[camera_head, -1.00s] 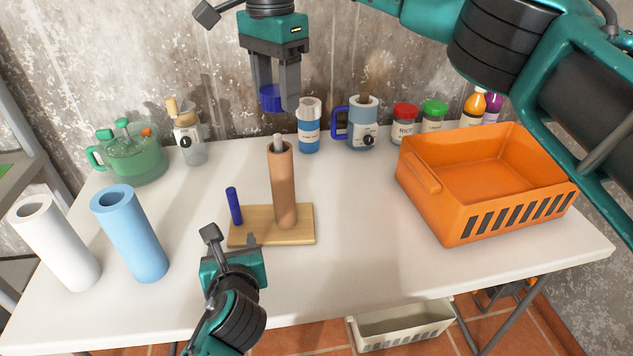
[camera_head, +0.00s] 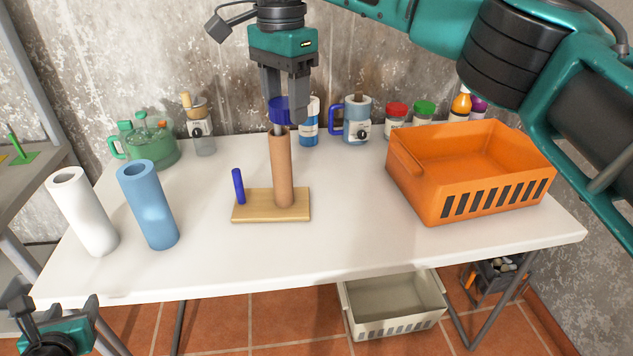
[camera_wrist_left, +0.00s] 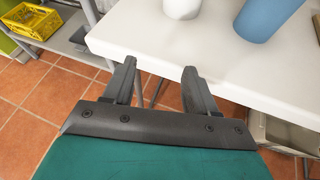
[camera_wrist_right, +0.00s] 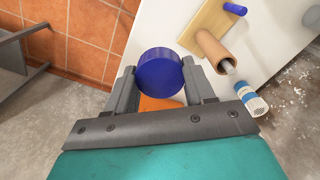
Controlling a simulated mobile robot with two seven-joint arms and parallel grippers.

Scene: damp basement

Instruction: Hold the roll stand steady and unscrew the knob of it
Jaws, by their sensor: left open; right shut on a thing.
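The roll stand has a wooden base (camera_head: 250,214) with a short blue peg (camera_head: 238,186) and an upright brown roll (camera_head: 281,172) around its post. The metal post tip (camera_wrist_right: 227,66) shows bare at the roll's end in the right wrist view. My right gripper (camera_head: 286,108) is shut on the round blue knob (camera_head: 279,113), which also shows between its fingers in the right wrist view (camera_wrist_right: 160,72). The knob is apart from the post. My left gripper (camera_wrist_left: 160,78) is open and empty, off the table's front left edge, far from the stand; its housing shows in the head view (camera_head: 62,335).
White (camera_head: 84,212) and blue (camera_head: 148,206) rolls stand left on the table. An orange crate (camera_head: 468,193) is at right. A green teapot (camera_head: 150,148), jars (camera_head: 396,118) and a mug (camera_head: 356,128) line the back. The table's front middle is clear. A beige bin (camera_head: 395,318) is below.

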